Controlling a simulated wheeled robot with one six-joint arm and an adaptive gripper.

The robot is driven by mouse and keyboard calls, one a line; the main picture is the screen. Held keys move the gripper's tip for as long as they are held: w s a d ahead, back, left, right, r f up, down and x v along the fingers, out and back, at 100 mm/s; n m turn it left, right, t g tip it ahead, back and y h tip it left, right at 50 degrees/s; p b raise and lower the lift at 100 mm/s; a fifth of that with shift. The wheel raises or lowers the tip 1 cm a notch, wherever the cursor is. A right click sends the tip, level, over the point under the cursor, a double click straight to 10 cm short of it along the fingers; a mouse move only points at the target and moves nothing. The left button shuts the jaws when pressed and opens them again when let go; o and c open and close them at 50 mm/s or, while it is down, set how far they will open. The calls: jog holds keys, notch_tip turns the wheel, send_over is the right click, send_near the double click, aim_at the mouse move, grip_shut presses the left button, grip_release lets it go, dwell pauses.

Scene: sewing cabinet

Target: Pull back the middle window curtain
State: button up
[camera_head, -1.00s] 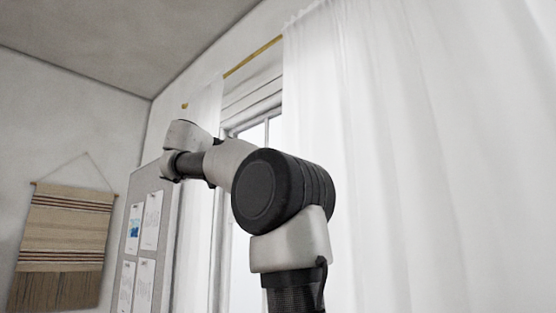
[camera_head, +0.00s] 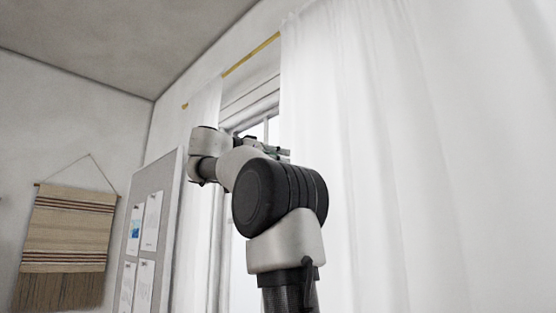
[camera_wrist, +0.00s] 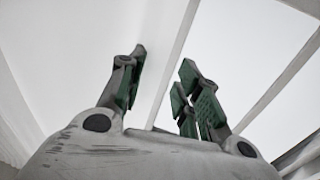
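A wide sheer white curtain (camera_head: 400,150) hangs across the right of the head view. A narrower white panel (camera_head: 205,115) hangs at the left side of the window (camera_head: 258,131). I cannot tell for sure which is the middle one. My gripper (camera_head: 284,152) is near the left edge of the wide curtain, partly behind my arm; contact cannot be told. In the wrist view my gripper (camera_wrist: 164,60) has its green-padded fingers apart, with no cloth visibly held between them. A pale window bar (camera_wrist: 172,70) runs behind the gap, with bright white areas on both sides.
A brass curtain rod (camera_head: 250,54) runs above the window. A grey pinboard (camera_head: 170,210) with several papers stands left of the window. A striped woven hanging (camera_head: 66,235) is on the left wall.

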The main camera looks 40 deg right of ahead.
grip_shut()
jog(key=s, duration=2.3)
jog(key=shift+s, duration=0.2)
grip_release()
jog(key=shift+s, duration=0.15)
jog(key=shift+o, duration=0.2)
